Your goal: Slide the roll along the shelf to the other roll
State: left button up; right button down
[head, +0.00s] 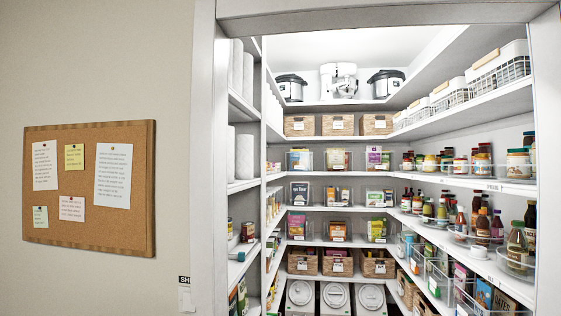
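White paper rolls stand upright on the left-hand shelves of the pantry. On the upper left shelf, one roll (237,66) stands beside another roll (248,74), partly behind the door frame. On the shelf below, a roll at the left (231,153) is partly hidden by the frame, and another roll (245,157) stands to its right. I cannot tell which rolls the task means, or whether the paired rolls touch. Neither of my grippers is in view.
The white door frame (205,160) cuts off the left shelves. A cork board (80,225) hangs on the wall at left. Right shelves hold several jars and bottles, including a jar (518,163). Baskets, such as one middle basket (338,125), line the back.

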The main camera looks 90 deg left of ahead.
aim_at(244, 143)
jog(key=u, duration=3.45)
jog(key=i+l+u, duration=0.15)
jog(key=l+u, duration=0.15)
jog(key=i+l+u, duration=0.15)
jog(key=l+u, duration=0.15)
jog(key=i+l+u, duration=0.1)
jog(key=l+u, duration=0.55)
jog(key=l, duration=0.2)
